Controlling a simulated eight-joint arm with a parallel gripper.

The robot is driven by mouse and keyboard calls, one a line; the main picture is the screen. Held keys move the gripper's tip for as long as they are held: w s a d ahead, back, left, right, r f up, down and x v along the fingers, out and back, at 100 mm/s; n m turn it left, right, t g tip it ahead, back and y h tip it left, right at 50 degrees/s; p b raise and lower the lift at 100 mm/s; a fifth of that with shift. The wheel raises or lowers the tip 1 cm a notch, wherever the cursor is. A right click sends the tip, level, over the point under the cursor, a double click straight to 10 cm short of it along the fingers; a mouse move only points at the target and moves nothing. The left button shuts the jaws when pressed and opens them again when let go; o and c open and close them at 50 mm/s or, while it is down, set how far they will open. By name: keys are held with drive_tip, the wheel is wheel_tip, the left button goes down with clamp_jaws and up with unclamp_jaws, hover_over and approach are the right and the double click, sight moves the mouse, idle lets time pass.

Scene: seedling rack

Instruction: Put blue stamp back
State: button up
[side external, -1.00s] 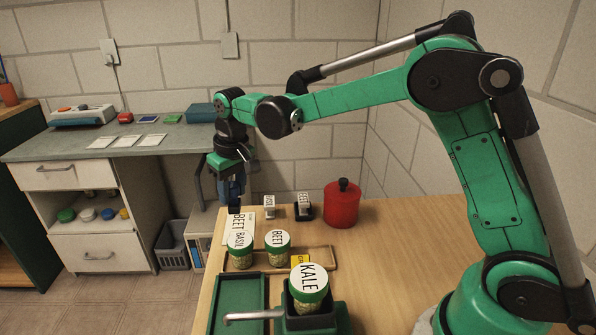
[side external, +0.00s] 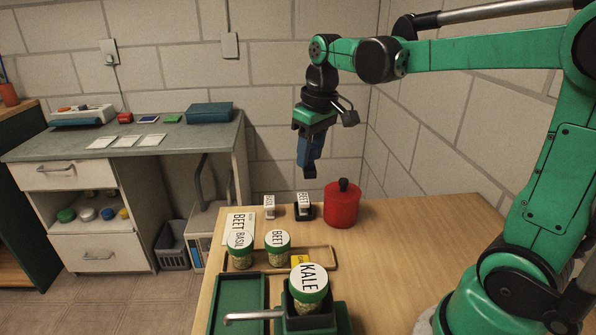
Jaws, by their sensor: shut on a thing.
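My gripper (side external: 309,163) hangs in the air above the far edge of the wooden table, over the stamps standing there. It is shut on a blue thing, the blue stamp (side external: 306,150), held clear of the table; the fingers and stamp partly blend together, so its lower end is hard to make out. Below stand a small white-topped stamp (side external: 269,201) labelled BASIL and another labelled BEET (side external: 303,199) with a dark base. A white card (side external: 240,218) reading BEET lies left of them.
A red pot with a black knob (side external: 341,208) stands right of the stamps. Lidded jars labelled BASIL (side external: 240,243) and BEET (side external: 277,241) stand on a wooden tray (side external: 322,249). A KALE jar (side external: 309,284) stands in front beside a green tray (side external: 239,288). The table's right side is clear.

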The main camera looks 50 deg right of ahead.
wheel_tip(320, 180, down, 15)
drive_tip(key=shift+r, duration=0.2)
idle(0.3)
drive_tip(key=shift+f, duration=0.1)
drive_tip(key=o, duration=1)
wheel_tip(320, 180, up, 12)
drive_tip(key=s, duration=0.2)
drive_tip(key=shift+s+a+f+t, duration=0.1)
drive_tip(key=shift+s+a+t, duration=0.75)
drive_tip(key=shift+a, duration=0.4)
drive_tip(key=shift+s+a+f+t, duration=0.1)
drive_tip(key=shift+s+a+t, duration=0.5)
drive_tip(key=shift+a+t, duration=0.5)
drive_tip(key=shift+s+a+f+t, duration=0.1)
drive_tip(key=shift+s+a+t, duration=0.65)
drive_tip(key=shift+a, duration=0.6)
